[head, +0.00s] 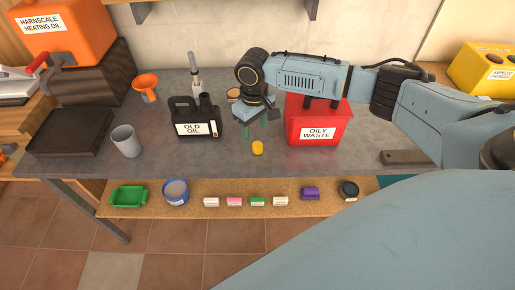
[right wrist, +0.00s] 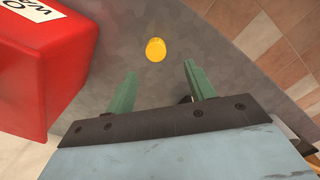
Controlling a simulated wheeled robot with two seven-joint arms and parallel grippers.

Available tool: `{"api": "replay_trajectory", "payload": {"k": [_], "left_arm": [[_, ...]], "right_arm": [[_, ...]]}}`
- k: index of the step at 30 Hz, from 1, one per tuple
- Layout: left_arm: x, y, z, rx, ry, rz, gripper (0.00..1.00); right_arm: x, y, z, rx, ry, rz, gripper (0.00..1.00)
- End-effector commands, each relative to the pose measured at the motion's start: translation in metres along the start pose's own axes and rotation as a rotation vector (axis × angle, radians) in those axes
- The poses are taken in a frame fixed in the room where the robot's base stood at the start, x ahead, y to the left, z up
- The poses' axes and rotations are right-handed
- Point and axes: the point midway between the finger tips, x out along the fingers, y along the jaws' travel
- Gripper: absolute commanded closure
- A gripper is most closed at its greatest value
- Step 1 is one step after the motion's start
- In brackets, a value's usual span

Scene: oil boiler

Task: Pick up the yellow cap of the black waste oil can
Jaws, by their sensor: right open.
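The yellow cap (head: 257,148) lies on the grey worktop near its front edge. It also shows in the right wrist view (right wrist: 155,49), just beyond and between the fingertips. The black can labelled OLD OIL (head: 195,118) stands upright to the left of the cap. My right gripper (head: 259,126) is open and empty behind the cap in the head view, apart from it. Its two green fingers show spread in the right wrist view (right wrist: 160,72). My left gripper is not in view.
A red OILY WASTE bin (head: 319,125) stands close to the right of my right gripper. A grey cup (head: 126,141), an orange funnel (head: 146,84) and a black tray (head: 71,132) are to the left. The worktop around the cap is clear.

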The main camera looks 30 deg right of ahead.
Motion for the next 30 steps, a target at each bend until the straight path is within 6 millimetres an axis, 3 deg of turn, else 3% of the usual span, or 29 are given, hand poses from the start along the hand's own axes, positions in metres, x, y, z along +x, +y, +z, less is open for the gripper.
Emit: {"api": "replay_trajectory", "payload": {"k": [3,10,18,28,30], "left_arm": [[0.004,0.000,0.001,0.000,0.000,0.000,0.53],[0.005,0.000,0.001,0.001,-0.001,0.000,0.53],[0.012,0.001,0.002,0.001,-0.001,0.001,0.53],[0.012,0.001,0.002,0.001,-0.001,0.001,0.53],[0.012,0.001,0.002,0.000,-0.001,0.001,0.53]], "right_arm": [[0.019,-0.001,0.000,-0.001,-0.001,-0.001,0.46],[0.035,0.001,0.001,-0.001,0.000,0.000,0.46],[0.074,0.006,0.006,-0.002,0.000,0.000,0.46],[0.081,0.006,0.006,-0.002,0.001,0.000,0.46],[0.081,0.006,0.006,-0.002,0.001,0.000,0.55]]}}
